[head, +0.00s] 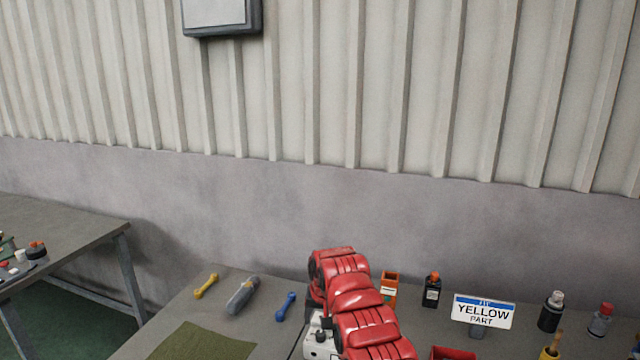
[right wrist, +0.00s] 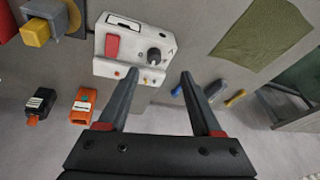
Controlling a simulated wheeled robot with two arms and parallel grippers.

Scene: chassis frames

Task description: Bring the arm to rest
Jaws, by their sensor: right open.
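My red right arm (head: 358,300) rises from the bottom of the head view and bends over the workbench; its gripper is mostly hidden there. In the right wrist view my right gripper (right wrist: 158,77) is open, with nothing between its fingers. It is over the bench beside a white device (right wrist: 132,66) with a red panel and a black knob. Part of this device (head: 318,343) also shows under the arm in the head view. My left gripper is in neither view.
On the bench (head: 262,330) are a green mat (head: 200,342), a yellow wrench (head: 205,286), a grey tool (head: 242,295), a blue wrench (head: 286,306), an orange box (head: 389,289), a black bottle (head: 432,291), a "YELLOW PART" sign (head: 484,311) and a red bin (head: 453,352).

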